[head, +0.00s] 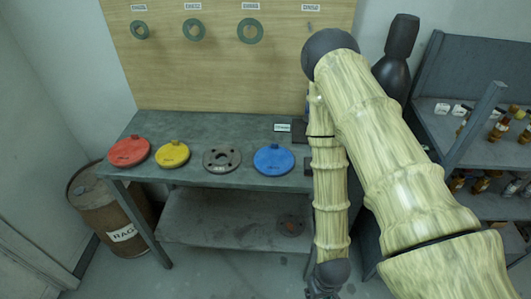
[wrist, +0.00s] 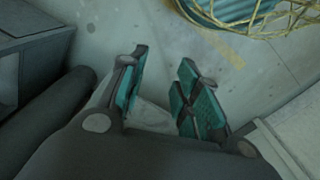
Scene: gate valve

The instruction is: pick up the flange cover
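Several round discs lie in a row on the grey workbench (head: 238,118): a red cover (head: 129,151), a yellow cover (head: 172,154), a grey metal flange (head: 221,158) with bolt holes, and a blue cover (head: 274,160). The coloured ones have a small knob or tab; I cannot tell which is the flange cover meant. My gripper (wrist: 163,62) is open and empty, its teal-padded fingers apart over bare floor. In the head view it is mostly cut off at the bottom edge, below and right of the discs, and not touching them.
A brown drum (head: 112,216) labelled RAGS stands left of the bench. A lower shelf (head: 222,232) holds a small round part (head: 291,225). Green gaskets hang on the wooden board (head: 230,70). A shelf with bottles (head: 490,125) stands right. A teal coil with yellow netting (wrist: 240,12) lies on the floor.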

